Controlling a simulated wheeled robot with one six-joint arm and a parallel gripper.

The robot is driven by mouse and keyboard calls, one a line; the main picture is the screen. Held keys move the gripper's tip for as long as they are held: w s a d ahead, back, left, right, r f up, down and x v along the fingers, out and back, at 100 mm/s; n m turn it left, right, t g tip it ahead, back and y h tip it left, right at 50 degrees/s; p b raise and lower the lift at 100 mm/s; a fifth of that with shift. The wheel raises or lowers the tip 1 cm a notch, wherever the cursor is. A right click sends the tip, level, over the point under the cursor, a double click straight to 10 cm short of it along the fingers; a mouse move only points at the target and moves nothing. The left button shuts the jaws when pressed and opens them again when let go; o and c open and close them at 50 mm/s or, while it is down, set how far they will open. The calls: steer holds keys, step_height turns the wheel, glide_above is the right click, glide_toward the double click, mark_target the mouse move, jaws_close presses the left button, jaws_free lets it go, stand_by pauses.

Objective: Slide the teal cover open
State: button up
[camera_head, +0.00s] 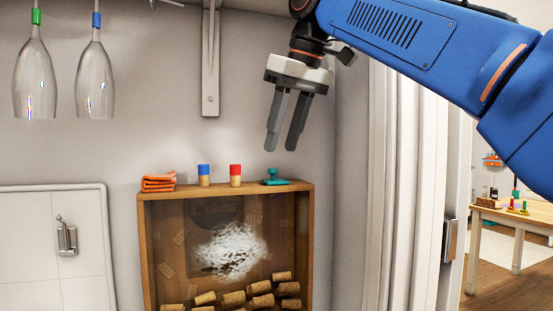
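The teal cover (274,181) is a small flat piece with a knob on top. It lies on the top board of a wooden cork box (148,240), near the right end. Whether it covers a hole there cannot be seen from this low angle. My gripper (281,147) hangs above the teal cover, pointing down and slightly tilted. Its two grey fingers are apart with nothing between them, and do not touch the cover.
On the same top board are a folded orange cloth (158,182), a blue-topped cork (204,175) and a red-topped cork (235,175). Several corks (233,299) lie inside the box. Two glasses (95,82) hang at upper left. A door frame (400,200) stands at right.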

mark_target(277, 181)
steer(key=shift+x, duration=2.5)
steer(key=shift+w, duration=0.1)
jaws_close()
